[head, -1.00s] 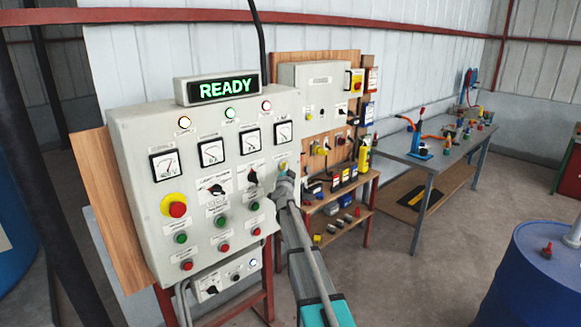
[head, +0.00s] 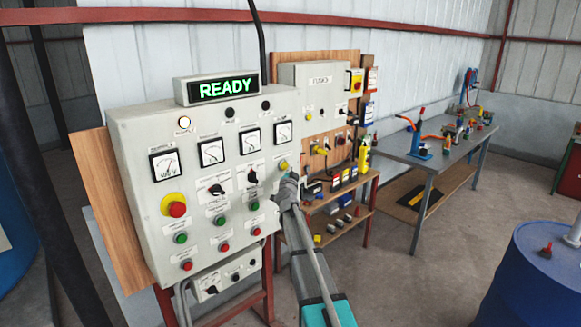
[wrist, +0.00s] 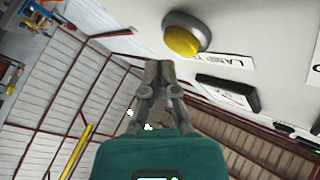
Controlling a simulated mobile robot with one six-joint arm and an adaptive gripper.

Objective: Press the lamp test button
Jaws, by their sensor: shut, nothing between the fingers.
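The lamp test button is yellow and sits at the right of the grey control panel, below the right-hand dial, in the head view (head: 283,165). In the wrist view the yellow button (wrist: 183,42) stands out from a grey collar beside a partly visible "LAMP T" label (wrist: 222,60). My gripper (head: 290,178) is just below and right of the button in the head view. In the wrist view my gripper (wrist: 158,65) has its fingertips together, empty, with a gap between them and the button.
The panel (head: 135,135) carries a lit READY display (head: 226,89), dials, a selector knob (head: 217,189), several push buttons and a red emergency stop (head: 177,209). A workbench (head: 420,158) stands right.

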